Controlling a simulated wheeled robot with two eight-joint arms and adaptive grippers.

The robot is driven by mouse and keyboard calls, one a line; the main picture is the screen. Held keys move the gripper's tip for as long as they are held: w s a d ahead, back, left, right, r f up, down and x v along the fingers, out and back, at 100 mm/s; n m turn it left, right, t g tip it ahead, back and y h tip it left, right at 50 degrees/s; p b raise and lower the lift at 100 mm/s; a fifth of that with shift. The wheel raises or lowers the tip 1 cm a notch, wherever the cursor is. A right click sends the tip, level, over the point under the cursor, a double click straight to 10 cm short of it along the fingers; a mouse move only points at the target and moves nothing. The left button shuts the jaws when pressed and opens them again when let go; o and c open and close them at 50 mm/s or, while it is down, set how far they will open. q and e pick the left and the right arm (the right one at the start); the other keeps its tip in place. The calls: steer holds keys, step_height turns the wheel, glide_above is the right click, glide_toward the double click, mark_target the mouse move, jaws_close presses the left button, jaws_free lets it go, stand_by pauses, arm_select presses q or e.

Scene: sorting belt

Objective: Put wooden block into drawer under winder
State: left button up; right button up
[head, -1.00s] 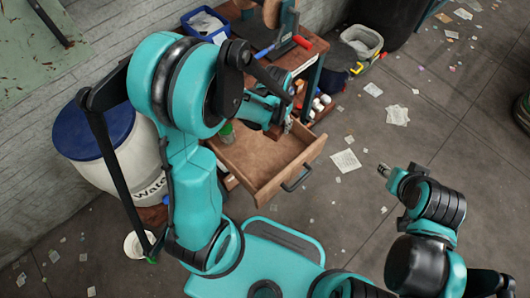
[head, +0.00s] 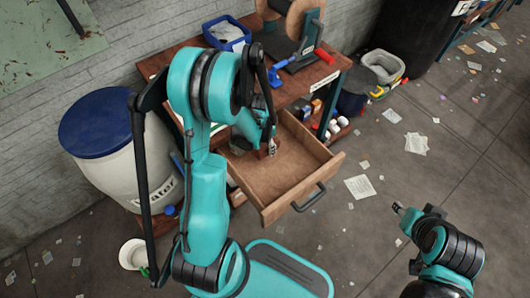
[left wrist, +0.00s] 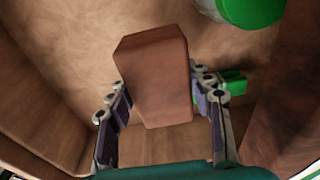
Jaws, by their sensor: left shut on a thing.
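The reddish-brown wooden block (left wrist: 155,80) sits between the fingers of my left gripper (left wrist: 162,112) in the left wrist view. In the head view this gripper (head: 270,148) is down inside the open wooden drawer (head: 308,185), near its left side. The drawer is pulled out under the bench that bears the winder (head: 294,22). Drawer walls surround the block in the wrist view; I cannot tell whether the block touches the drawer floor. My right gripper (head: 398,208) is to the right of the drawer, over the floor, too small to judge its fingers.
A green-lidded thing (left wrist: 252,8) is in the drawer close beyond the block. A smaller green piece (left wrist: 235,82) lies to the right. A white barrel with a blue lid (head: 110,125) stands left of the bench. The right half of the drawer looks empty.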

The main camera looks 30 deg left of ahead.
arm_select(q)
steer(key=shift+a+f, duration=0.2)
steer(key=shift+f, duration=0.05)
step_height(320, 180, down, 4)
steer(key=shift+b, duration=1.2)
steer(key=shift+r, duration=0.2)
steer(key=shift+f, duration=0.2)
steer(key=o, duration=1.3)
steer(key=shift+r, duration=0.1)
